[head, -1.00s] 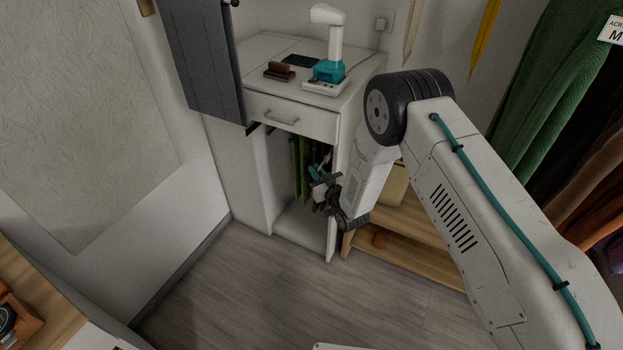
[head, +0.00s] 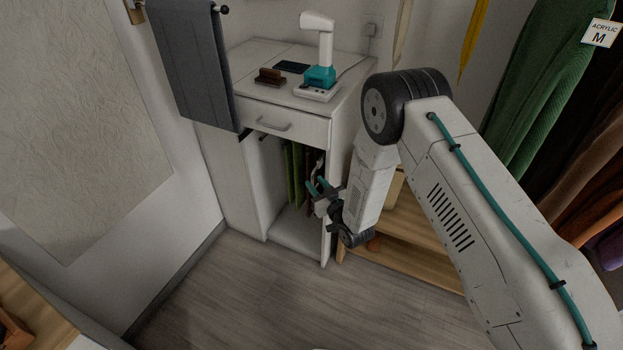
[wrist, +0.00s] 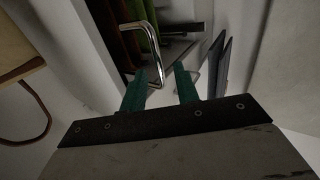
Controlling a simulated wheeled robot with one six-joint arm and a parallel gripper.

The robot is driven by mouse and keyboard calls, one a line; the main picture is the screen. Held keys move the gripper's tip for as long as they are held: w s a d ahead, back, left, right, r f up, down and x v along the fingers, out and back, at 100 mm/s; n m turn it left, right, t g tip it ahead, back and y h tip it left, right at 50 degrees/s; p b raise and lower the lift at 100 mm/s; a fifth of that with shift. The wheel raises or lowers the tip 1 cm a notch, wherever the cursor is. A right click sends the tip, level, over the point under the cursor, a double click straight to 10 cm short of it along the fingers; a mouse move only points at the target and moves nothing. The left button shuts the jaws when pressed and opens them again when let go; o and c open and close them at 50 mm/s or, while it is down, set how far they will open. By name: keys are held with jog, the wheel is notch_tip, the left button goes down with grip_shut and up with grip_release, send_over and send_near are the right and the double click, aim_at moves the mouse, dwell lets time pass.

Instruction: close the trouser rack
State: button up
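The trouser rack is in the open compartment of the white cabinet (head: 240,170), below its drawer. Green and dark brown trousers (head: 294,175) hang there, appearing within the compartment. The wrist view shows a bent chrome bar (wrist: 151,50) in front of the hanging cloth (wrist: 122,35); it looks like the rack's front handle. My gripper (head: 319,187) is at the right side of the compartment opening. The rack's rails are mostly hidden.
The drawer (head: 280,120) above is shut. A teal-and-white device (head: 319,75) and a brown item (head: 270,77) stand on top. Grey cloth (head: 190,65) hangs at left. A wooden shelf unit (head: 415,240) stands right. The floor (head: 240,290) in front is clear.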

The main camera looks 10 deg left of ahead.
aim_at(313, 181)
jog(key=shift+v, duration=1.55)
jog(key=m+t+h, duration=0.1)
jog(key=h, duration=0.1)
jog(key=a+m+t+h, duration=0.1)
jog(key=m+h, duration=0.1)
jog(key=a+m+t+h, duration=0.1)
jog(key=h, duration=0.1)
jog(key=shift+s+a+f+m+h, duration=0.1)
jog(key=shift+s+f+m+h, duration=0.05)
jog(key=shift+m+h, duration=0.15)
jog(key=x, duration=0.7)
jog(key=shift+a, duration=0.15)
